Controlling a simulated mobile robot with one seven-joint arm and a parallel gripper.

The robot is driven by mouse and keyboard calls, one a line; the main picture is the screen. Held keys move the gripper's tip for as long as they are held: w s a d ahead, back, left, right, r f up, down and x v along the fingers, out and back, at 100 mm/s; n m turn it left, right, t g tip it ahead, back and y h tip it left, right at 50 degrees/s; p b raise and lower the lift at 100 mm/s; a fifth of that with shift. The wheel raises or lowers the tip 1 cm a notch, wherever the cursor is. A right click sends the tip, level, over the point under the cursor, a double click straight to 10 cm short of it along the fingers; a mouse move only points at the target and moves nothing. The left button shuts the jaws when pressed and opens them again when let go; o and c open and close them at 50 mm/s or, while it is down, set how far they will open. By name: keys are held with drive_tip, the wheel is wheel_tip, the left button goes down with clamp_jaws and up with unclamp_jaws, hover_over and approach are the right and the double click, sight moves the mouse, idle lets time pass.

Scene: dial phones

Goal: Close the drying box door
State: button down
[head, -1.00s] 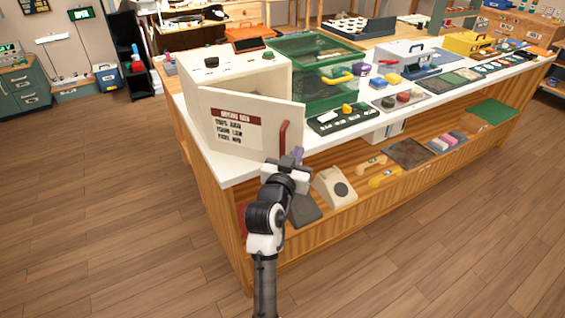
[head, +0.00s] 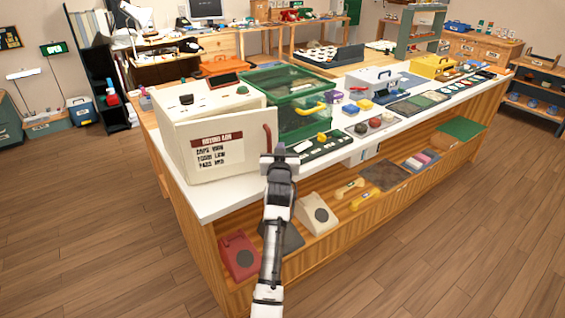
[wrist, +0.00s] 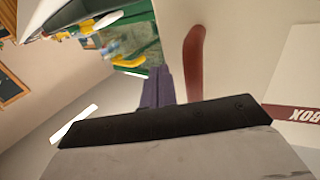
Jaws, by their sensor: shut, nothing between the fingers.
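The drying box (head: 200,103) is a cream box at the left end of the white counter. Its door (head: 222,158), with a dark red label and lettering, stands partly open toward the front. A dark red handle (head: 267,137) is on the door's right edge. My gripper (head: 279,150) is shut and empty, just right of the handle at the door's free edge. In the wrist view the purple fingers (wrist: 157,88) are beside the red handle (wrist: 194,62); I cannot tell whether they touch the door.
A green-framed case (head: 290,121) stands right of the box. A dark tray (head: 318,146) with small parts lies behind my gripper. A red phone (head: 239,255) and a cream phone (head: 318,214) sit on the shelf below. The floor at the left is clear.

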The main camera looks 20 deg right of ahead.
sight(276, 144)
drive_tip(key=shift+w+b, duration=0.65)
drive_tip(key=shift+w, duration=1.45)
